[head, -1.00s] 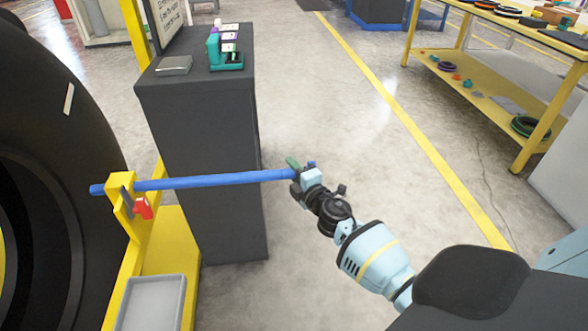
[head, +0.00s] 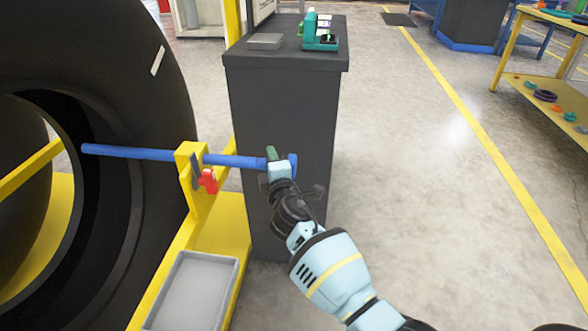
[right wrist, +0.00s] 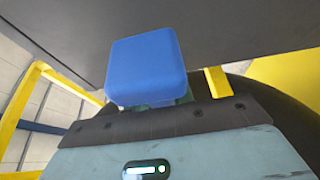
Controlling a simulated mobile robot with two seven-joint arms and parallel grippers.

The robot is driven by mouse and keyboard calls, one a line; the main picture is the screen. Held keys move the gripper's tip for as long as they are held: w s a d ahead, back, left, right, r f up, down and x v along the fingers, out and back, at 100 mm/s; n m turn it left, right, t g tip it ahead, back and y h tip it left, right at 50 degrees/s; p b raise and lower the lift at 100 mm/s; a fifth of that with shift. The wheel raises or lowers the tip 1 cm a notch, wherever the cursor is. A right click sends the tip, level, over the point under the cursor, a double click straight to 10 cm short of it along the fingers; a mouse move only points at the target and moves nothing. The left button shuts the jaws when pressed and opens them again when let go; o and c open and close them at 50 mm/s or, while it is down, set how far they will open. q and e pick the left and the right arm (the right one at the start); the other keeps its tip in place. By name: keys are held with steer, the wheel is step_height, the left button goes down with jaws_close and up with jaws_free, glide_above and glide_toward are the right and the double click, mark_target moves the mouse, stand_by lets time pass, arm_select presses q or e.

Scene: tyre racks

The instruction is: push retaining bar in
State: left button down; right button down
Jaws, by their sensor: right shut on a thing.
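The blue retaining bar (head: 135,152) runs sideways through the yellow bracket (head: 198,205) on the rack. Its left end lies in front of the big black tyre (head: 165,110). A red-handled latch (head: 208,181) sits on the bracket below the bar. My right gripper (head: 280,168) is shut on the bar near its right end, a short way right of the bracket. In the right wrist view the bar's blue end (right wrist: 146,65) stands up beyond the gripper body; the fingertips are mostly hidden there. My left gripper is not in view.
A dark cabinet (head: 285,110) stands right behind my right gripper, with a teal device (head: 320,38) and a grey box (head: 266,41) on top. A grey tray (head: 195,290) sits on the yellow rack frame. Floor to the right is clear up to a yellow line.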

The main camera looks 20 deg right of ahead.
steer(key=shift+w+a, duration=0.55)
steer(key=shift+a, duration=0.35)
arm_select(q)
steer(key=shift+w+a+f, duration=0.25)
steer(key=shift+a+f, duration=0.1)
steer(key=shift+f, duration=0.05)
arm_select(e)
steer(key=shift+a+r, duration=0.15)
steer(key=shift+a, duration=0.05)
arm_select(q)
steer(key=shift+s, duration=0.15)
arm_select(e)
steer(key=c, duration=1.6)
jaws_free()
steer(key=o, duration=0.4)
steer(key=shift+w+a, duration=0.1)
steer(key=shift+w, duration=0.05)
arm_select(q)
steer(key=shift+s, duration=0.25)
